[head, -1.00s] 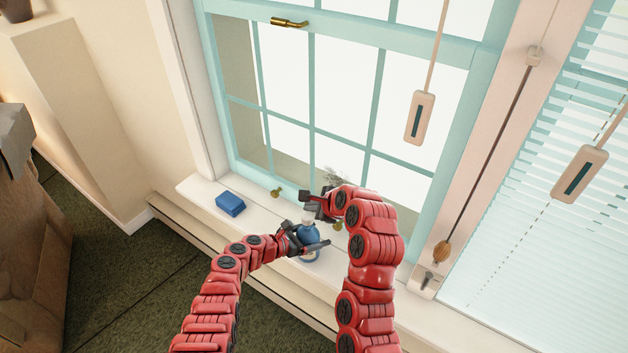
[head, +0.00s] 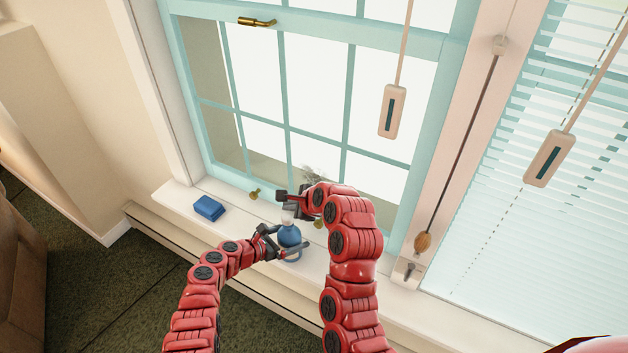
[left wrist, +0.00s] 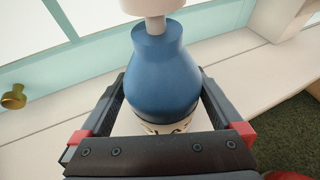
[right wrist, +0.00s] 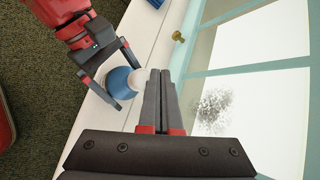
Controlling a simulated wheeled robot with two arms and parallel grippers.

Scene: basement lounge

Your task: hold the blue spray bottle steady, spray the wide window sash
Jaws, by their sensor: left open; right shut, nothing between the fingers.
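The blue spray bottle (head: 289,236) stands upright on the white windowsill, below the wide window sash (head: 300,130) with its pale teal frame. My left gripper (head: 284,242) is open, its fingers on either side of the bottle. In the left wrist view the bottle's blue body (left wrist: 165,70) rises between the fingers, its pale head cut off at the top. My right gripper (head: 287,197) is shut and empty, close beside the white spray head. The right wrist view shows its closed fingers (right wrist: 160,88) next to the bottle (right wrist: 120,84). A grey speckled patch (right wrist: 212,104) shows at the window glass.
A blue block-like thing (head: 209,208) lies on the sill to the left. A brass knob (head: 255,195) is near the sash bottom. Blinds (head: 520,190) and hanging cord pulls (head: 392,110) are at the right. The sill is clear between block and bottle.

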